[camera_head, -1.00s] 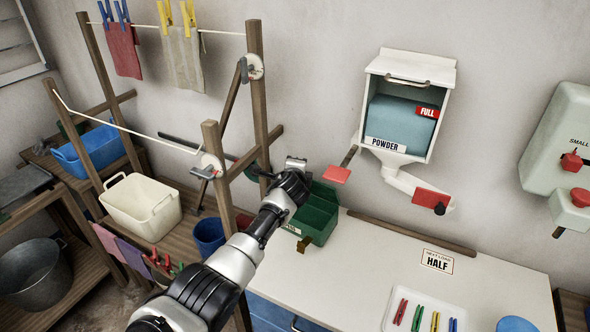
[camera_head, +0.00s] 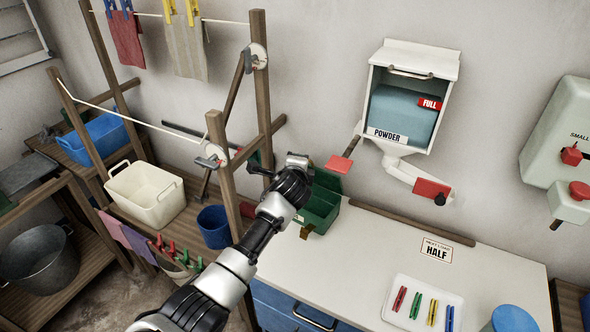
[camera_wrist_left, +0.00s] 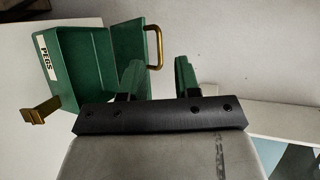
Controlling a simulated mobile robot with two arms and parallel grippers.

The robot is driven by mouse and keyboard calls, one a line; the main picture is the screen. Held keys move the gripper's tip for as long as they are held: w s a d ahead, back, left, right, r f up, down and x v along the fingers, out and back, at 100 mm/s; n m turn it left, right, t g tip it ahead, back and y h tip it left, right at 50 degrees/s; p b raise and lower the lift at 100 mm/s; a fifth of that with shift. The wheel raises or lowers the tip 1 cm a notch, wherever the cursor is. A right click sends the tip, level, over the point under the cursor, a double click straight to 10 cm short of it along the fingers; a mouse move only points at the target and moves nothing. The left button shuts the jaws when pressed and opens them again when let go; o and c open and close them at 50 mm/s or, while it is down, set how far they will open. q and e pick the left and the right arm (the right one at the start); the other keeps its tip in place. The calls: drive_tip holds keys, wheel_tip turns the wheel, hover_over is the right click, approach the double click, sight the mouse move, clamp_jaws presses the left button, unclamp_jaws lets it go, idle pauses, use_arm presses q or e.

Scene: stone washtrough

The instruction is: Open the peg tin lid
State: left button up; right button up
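The green peg tin (camera_head: 319,214) stands at the left back of the white counter. Its lid (camera_head: 327,180) is raised, standing up at the back of the tin. In the left wrist view the tin (camera_wrist_left: 82,68) shows its PEGS label, an open top and a brass latch (camera_wrist_left: 39,111) hanging out at its front. The raised lid (camera_wrist_left: 128,42) carries a brass handle (camera_wrist_left: 154,47). My left gripper (camera_wrist_left: 158,78) is open, its two fingers apart with nothing seen between them. It is beside the raised lid; contact cannot be told. My right gripper is not in view.
A wooden drying frame (camera_head: 225,165) stands just left of my left arm. A powder dispenser (camera_head: 408,95) hangs above the counter (camera_head: 370,245). A white tray (camera_head: 428,287) of coloured pegs lies at front right. The middle of the counter is clear.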

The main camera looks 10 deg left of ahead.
use_arm(q)
drive_tip(key=v, duration=0.5)
